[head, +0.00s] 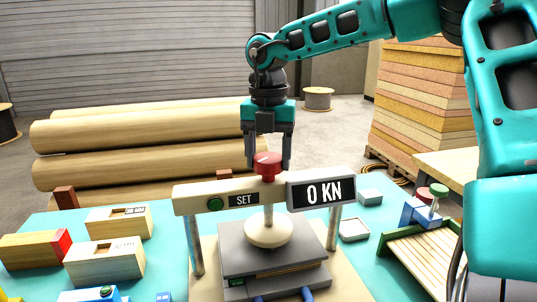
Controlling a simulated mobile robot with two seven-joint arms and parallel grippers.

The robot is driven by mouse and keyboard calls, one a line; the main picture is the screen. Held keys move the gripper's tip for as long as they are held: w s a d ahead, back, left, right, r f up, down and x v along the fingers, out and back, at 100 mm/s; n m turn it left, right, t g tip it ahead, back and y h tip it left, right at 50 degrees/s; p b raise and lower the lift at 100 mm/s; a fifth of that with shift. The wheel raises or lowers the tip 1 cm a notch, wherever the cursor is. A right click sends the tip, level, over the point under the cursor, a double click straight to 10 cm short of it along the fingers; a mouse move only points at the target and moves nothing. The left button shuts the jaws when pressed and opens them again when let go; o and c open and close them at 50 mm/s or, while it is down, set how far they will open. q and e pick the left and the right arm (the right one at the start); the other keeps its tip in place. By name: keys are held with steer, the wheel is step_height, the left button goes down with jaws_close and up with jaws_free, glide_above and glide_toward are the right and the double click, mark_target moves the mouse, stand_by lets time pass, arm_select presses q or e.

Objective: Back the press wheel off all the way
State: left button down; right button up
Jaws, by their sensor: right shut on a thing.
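The press stands in the middle of the head view, with a pale crossbeam (225,189) on metal posts. Its red wheel (268,167) sits on top of the crossbeam. My right gripper (268,161) points straight down from above and is shut on the red wheel, one finger on each side. A display (321,191) on the crossbeam reads "0 KN", beside a "SET" label and a green button (215,204). Whether the foot touches the block is hard to tell. My left gripper is not in view.
Wooden boxes (104,259) stand on the teal table (170,205) at left. Logs (140,135) and stacked boards (425,95) are behind. Air above the beam's left end is free.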

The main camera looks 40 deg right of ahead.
mark_target(268, 157)
steer(key=shift+n, duration=0.4)
steer(key=n, duration=0.3)
steer(key=shift+n, duration=0.3)
steer(key=n, duration=0.6)
steer(key=shift+r, duration=0.1)
steer(key=shift+n, duration=0.3)
steer(key=o, duration=1.1)
steer(key=shift+c, duration=0.2)
step_height(268, 157, up, 13)
steer(key=p, duration=0.1)
